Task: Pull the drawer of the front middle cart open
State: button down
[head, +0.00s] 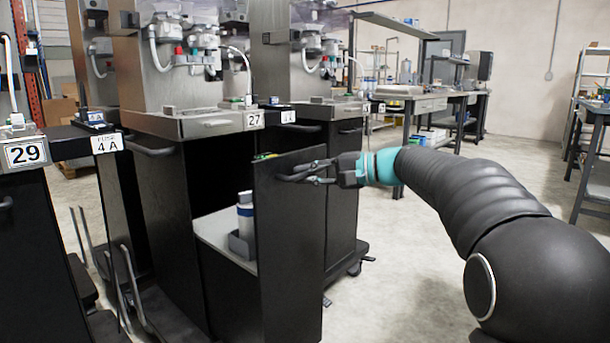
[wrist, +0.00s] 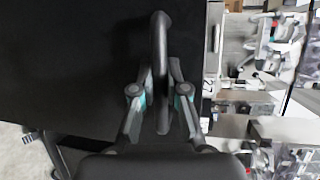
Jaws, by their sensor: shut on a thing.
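The front middle cart (head: 165,190) is black with a steel top and a tag reading 27. Its drawer stands pulled out, with its tall black front panel (head: 290,250) well clear of the cart body. A white and blue canister (head: 245,212) stands inside on the light drawer floor. My gripper (head: 305,172) is at the upper part of the panel, shut on the drawer handle. In the wrist view the dark bar handle (wrist: 161,60) runs between the two fingers (wrist: 160,100). The fingertips partly hide the handle in the head view.
Workbenches (head: 420,104) stand at the back. The floor (head: 400,260) right of the drawer is open beneath my arm.

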jog(key=c, duration=1.2)
grip_release()
jog(key=shift+d, duration=0.15)
jog(key=v, duration=1.1)
jog(key=shift+s+d+r, duration=0.1)
jog(key=shift+s+d, duration=0.05)
jog(key=shift+d, duration=0.2)
